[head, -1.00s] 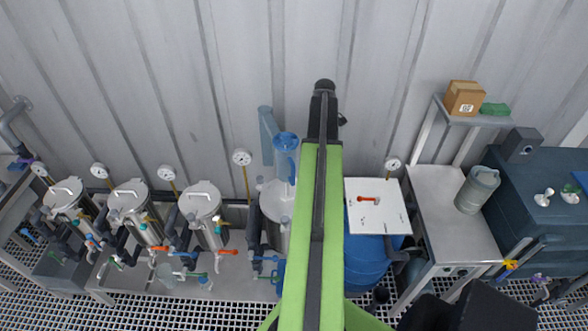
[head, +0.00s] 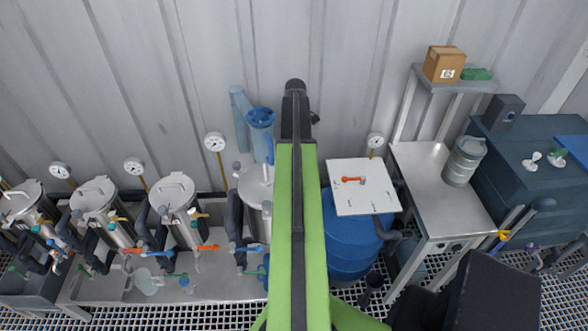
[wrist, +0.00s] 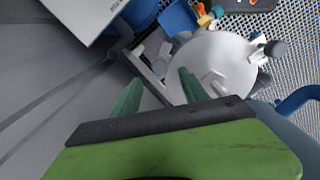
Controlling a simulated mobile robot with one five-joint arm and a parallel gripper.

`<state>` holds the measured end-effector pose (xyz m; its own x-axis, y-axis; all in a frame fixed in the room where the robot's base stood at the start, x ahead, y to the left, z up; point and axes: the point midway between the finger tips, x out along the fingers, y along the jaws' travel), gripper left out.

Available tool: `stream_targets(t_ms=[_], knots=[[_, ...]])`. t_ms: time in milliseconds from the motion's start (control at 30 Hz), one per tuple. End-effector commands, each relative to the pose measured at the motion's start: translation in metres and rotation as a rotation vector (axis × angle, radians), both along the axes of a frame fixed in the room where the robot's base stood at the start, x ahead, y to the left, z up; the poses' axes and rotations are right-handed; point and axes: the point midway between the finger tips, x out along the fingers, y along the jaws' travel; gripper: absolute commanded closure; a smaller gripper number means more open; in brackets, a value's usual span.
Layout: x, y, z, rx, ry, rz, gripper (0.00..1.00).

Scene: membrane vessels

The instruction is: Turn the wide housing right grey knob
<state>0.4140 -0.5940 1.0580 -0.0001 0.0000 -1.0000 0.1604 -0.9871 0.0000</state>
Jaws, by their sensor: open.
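The wide housing (head: 254,190) stands just left of my arm in the head view, partly hidden by it. In the wrist view a round pale lid (wrist: 225,62), which looks like the wide housing's, lies beyond my fingers. A grey knob (wrist: 276,48) sticks out at the lid's right edge, and a grey fitting (wrist: 160,65) is at its left. My gripper (wrist: 160,78) is open and empty, with one green finger overlapping the lid's near edge in the picture.
A blue barrel (head: 345,237) with a white board (head: 346,203) and a steel table (head: 444,190) stand right of my arm. Several narrower steel vessels (head: 182,208) with coloured valves stand left.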

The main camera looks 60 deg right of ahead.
Motion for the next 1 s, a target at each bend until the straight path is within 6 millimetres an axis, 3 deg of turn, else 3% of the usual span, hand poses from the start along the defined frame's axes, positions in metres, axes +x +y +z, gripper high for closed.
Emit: stream_targets(t_ms=[33, 233, 600, 1000], knots=[[0.000, 0.000, -0.021, 0.000, 0.000, 0.000, 0.48], [0.000, 0.000, -0.055, 0.000, 0.000, 0.000, 0.48], [0.000, 0.000, -0.059, 0.000, 0.000, 0.001, 0.48], [0.001, 0.001, -0.059, 0.000, 0.000, 0.001, 1.00]])
